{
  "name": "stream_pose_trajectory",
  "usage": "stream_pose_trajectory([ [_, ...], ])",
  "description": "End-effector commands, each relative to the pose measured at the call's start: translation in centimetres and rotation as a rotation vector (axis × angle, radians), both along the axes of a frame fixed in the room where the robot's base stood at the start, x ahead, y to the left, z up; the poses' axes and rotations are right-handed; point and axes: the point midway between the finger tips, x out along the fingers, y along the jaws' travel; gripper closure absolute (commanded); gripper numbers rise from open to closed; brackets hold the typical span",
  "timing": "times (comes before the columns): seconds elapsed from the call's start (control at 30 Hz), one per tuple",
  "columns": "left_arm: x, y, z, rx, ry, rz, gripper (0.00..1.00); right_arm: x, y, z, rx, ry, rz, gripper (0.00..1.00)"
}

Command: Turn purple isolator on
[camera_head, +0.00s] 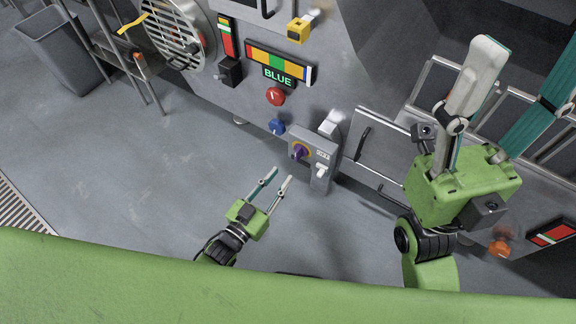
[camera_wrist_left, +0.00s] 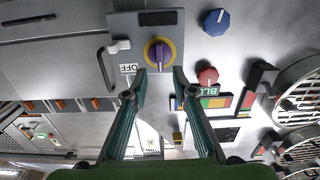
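The purple isolator (camera_head: 299,152) is a rotary knob with a yellow ring on a grey box (camera_head: 325,160) on the machine front. It also shows in the left wrist view (camera_wrist_left: 157,54), where an "OFF" label (camera_wrist_left: 128,68) sits beside it. My left gripper (camera_head: 282,176) is open, its fingers pointing at the box. In the left wrist view my left gripper (camera_wrist_left: 160,72) has its tips on either side of the knob's lower edge, with nothing between them; contact cannot be told. My right gripper (camera_head: 528,62) is open and empty, raised at the right.
An orange knob (camera_head: 499,247) is at the lower right. The floor (camera_head: 140,190) at left is clear.

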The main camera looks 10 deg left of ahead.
Motion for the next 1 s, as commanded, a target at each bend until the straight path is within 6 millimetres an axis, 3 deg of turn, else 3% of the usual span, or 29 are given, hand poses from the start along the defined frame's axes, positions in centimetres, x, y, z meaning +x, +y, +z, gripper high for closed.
stream_pose_trajectory([
  [0.1, -1.9, 1.0, 0.0, 0.001, 0.000, 0.000, 0.75, 0.0, 0.0, 0.0, 0.000, 0.000, 0.000, 0.43],
  [0.3, -3.5, 1.7, 0.0, 0.001, 0.000, 0.001, 0.75, 0.0, 0.0, 0.0, 0.000, 0.000, 0.000, 0.43],
  [0.9, -3.6, 1.8, 0.1, -0.001, -0.002, 0.000, 0.75, 0.0, 0.0, 0.0, -0.001, -0.001, 0.000, 0.43],
  [1.0, -3.3, 1.4, 1.5, -0.014, -0.029, 0.000, 0.75, 0.0, 0.0, 0.0, 0.000, 0.001, 0.000, 0.43],
])
